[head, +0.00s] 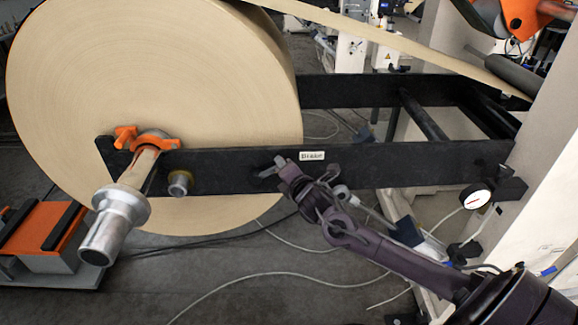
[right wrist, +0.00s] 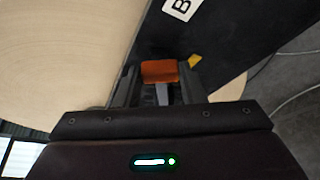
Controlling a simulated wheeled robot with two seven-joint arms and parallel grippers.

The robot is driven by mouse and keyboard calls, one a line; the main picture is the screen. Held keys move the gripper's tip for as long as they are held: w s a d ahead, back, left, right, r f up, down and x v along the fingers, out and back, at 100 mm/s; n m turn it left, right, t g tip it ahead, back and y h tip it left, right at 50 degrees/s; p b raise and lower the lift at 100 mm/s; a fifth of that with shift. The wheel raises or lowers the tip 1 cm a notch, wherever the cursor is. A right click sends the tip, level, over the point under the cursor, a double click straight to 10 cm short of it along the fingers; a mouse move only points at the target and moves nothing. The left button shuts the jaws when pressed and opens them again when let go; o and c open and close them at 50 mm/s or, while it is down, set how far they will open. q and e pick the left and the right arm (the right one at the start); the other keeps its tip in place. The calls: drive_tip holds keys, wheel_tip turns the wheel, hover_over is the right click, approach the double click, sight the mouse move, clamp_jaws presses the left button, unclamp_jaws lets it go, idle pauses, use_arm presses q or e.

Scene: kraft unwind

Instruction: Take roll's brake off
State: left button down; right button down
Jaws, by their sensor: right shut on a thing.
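My right gripper (head: 282,168) is at the beam, just below and left of the label. In the right wrist view its fingers are shut on the orange grip of the brake lever (right wrist: 160,71). The rest of the lever is mostly hidden by the gripper. My left gripper is in neither view.
An orange clamp (head: 150,141) holds the shaft at the beam's left end, with a brass knob (head: 180,183) beside it. A dial gauge (head: 477,196) is at the right. Cables lie on the grey floor (head: 240,265). A paper web (head: 400,42) runs to the upper right.

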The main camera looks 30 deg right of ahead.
drive_tip(key=a+r+n, duration=0.1)
drive_tip(key=w+r+n+g+h+p, duration=0.1)
drive_tip(key=shift+w+a+r+n, duration=0.1)
drive_tip(key=shift+a+r+n, duration=0.2)
drive_tip(key=shift+a+r, duration=0.1)
drive_tip(key=shift+w+a+r+n+g+h+b, duration=0.35)
drive_tip(key=shift+a+n+g+b, duration=0.05)
drive_tip(key=shift+a+n, duration=0.3)
drive_tip(key=shift+w+a+r+n+g+h+b, duration=0.3)
drive_tip(key=shift+w+a+n+g+h+b, duration=0.1)
drive_tip(key=shift+a+n, duration=0.25)
drive_tip(key=shift+d, duration=0.1)
drive_tip(key=c, duration=0.9)
unclamp_jaws()
drive_tip(key=b+v, duration=0.2)
drive_tip(key=v, duration=0.5)
drive_tip(key=shift+s+r+b, duration=0.15)
drive_tip(key=shift+s+b, duration=0.15)
drive_tip(key=shift+s, duration=0.05)
